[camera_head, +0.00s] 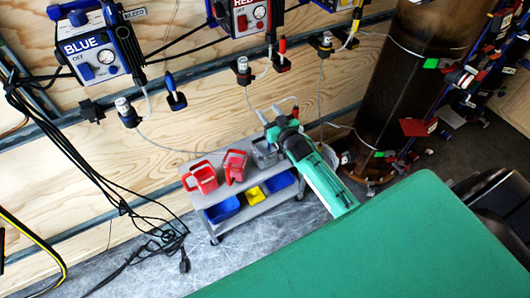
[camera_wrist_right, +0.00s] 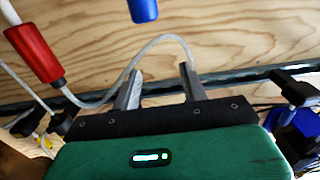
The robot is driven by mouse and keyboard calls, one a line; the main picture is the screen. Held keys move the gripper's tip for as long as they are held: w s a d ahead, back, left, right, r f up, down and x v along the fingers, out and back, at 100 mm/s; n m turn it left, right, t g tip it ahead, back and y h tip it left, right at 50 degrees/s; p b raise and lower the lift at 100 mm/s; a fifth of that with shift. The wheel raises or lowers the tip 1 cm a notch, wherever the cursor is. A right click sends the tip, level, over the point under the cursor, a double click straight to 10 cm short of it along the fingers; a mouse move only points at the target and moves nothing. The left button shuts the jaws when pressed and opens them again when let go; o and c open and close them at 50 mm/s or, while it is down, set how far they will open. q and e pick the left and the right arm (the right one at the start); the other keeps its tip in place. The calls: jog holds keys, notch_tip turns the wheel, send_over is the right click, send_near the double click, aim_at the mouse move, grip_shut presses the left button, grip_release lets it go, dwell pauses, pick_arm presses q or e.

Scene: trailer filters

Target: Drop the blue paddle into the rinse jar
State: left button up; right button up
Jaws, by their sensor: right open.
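The blue paddle (camera_head: 175,94), with a blue handle and dark lower part, hangs by the wooden wall at left centre. A blue handle end (camera_wrist_right: 143,10) shows at the top of the right wrist view, apart from the fingers. My right gripper (camera_head: 270,113) is above the grey cart, right of and a little lower than the blue paddle in the picture. Its two grey fingers (camera_wrist_right: 160,85) are apart with nothing held between them. A grey container (camera_head: 264,153) stands on the cart beside my right arm; I cannot tell whether it is the rinse jar. My left gripper is out of view.
A pale cable (camera_wrist_right: 165,38) arches behind the fingers. The grey cart (camera_head: 247,207) holds red containers (camera_head: 203,177) and lower bins. Black cables (camera_head: 105,190) hang left.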

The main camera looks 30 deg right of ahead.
jog(key=shift+s, duration=0.1)
jog(key=s, duration=1.3)
jog(key=shift+s+d, duration=0.25)
jog(key=shift+s, duration=0.1)
